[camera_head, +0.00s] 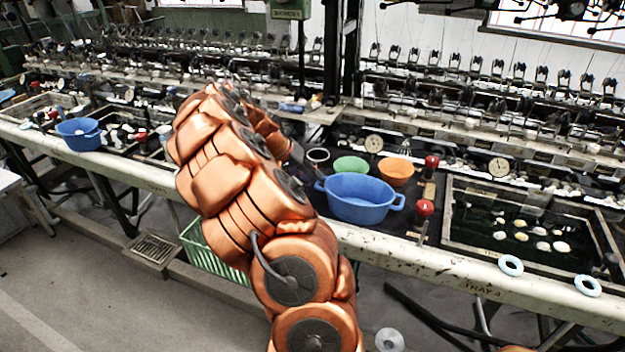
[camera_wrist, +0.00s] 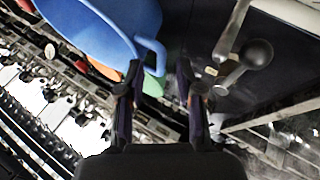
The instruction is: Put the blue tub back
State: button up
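The blue tub (camera_head: 358,207), an oval basin with side handles, stands upright on the dark bench section in the middle of the head view. In the wrist view the tub (camera_wrist: 98,22) fills the upper left, with one handle (camera_wrist: 153,58) reaching toward my fingertips. My gripper (camera_wrist: 158,68) is open. The handle appears near the left fingertip and partly across the gap; I cannot tell whether they touch. Another blue tub (camera_head: 80,134) stands on the bench at the far left.
A green bowl (camera_head: 351,165), an orange bowl (camera_head: 396,172) and a dark cup (camera_head: 318,157) stand behind the tub. Red-knobbed levers (camera_head: 424,208) rise to its right. A wet basin (camera_head: 525,225) lies further right. Blue rings (camera_head: 511,265) sit on the front rail. A green crate (camera_head: 212,252) is below.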

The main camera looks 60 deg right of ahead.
jog(key=b+v, duration=0.2)
jog(key=v, duration=0.8)
jog(key=a+r+n+t, duration=0.1)
jog(key=a+r+n, duration=0.15)
jog(key=a, duration=0.85)
jog(key=s+a+f+n+y, duration=0.1)
jog(key=s+a+f+n, duration=0.2)
jog(key=s+a, duration=0.3)
jog(key=s+a+f+n+t+y, duration=0.1)
jog(key=s+a+n, duration=0.4)
jog(key=a, duration=1.1)
jog(key=s+a+f+n+t+y, duration=0.1)
jog(key=s+a+f+n+y, duration=0.2)
jog(key=a, duration=0.9)
jog(key=s+f+n, duration=0.1)
jog(key=s+f, duration=0.1)
jog(key=s, duration=0.1)
jog(key=shift+s, duration=0.4)
jog(key=shift+a, duration=0.1)
notch_tip(320, 180, up, 3)
jog(key=p, duration=0.3)
jog(key=shift+r, duration=0.2)
